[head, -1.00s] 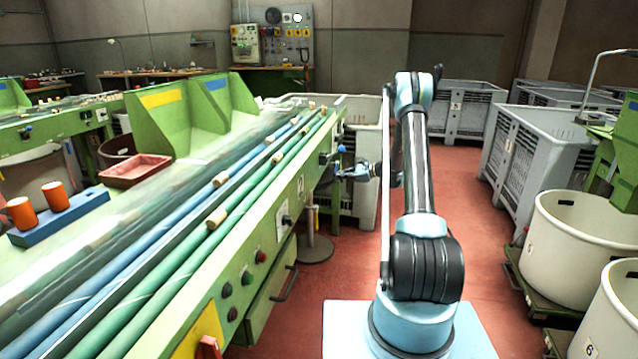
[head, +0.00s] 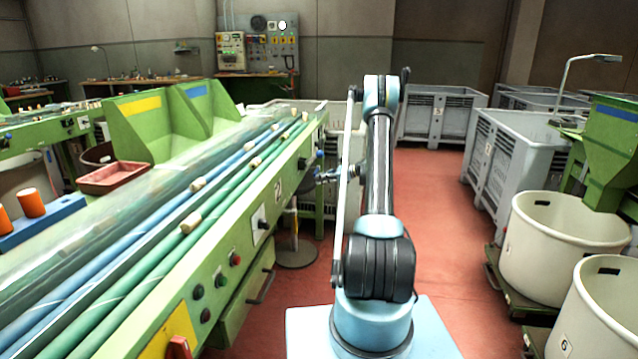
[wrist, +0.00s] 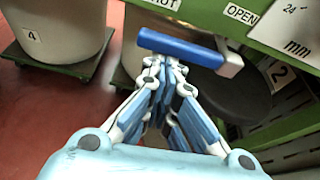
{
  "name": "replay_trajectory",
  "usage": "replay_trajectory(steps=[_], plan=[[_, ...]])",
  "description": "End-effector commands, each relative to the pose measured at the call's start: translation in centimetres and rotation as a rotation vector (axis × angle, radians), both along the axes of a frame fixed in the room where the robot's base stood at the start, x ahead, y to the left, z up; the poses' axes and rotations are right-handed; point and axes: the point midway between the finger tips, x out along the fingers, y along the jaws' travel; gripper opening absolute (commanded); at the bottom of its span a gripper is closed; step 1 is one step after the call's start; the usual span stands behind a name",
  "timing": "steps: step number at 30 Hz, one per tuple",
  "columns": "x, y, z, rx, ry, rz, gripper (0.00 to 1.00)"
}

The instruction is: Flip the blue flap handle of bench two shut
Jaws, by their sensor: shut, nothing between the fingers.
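The blue flap handle (wrist: 180,47) is a bar on a pale grey lever (wrist: 231,60), which joins the green front of bench two (wrist: 280,25). In the wrist view, my gripper (wrist: 171,63) is shut and empty, its fingertips right by the bar's near side. I cannot tell whether they touch it. In the head view the handle (head: 319,156) is small, at the far part of bench two (head: 262,196), with my gripper (head: 328,175) just beside and below it. The label OPEN is near the lever; the other label is partly cut off.
Green and blue tubes with cork stoppers (head: 191,221) lie along the bench top. A round stand base (head: 296,252) is on the floor under it. Grey crates (head: 510,150) and cream tubs (head: 560,245) stand at the right. Red floor (head: 450,240) is free between.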

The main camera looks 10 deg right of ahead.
Motion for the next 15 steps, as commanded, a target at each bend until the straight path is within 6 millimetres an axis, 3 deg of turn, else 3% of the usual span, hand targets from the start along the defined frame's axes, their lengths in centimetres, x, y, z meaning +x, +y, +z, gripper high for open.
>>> replay_trajectory(steps=[8,15], plan=[[0.0,-0.1,0.0,0.002,-0.001,-0.001,0.0],[0.0,0.0,-2.3,0.001,0.0,0.0,0.0]])
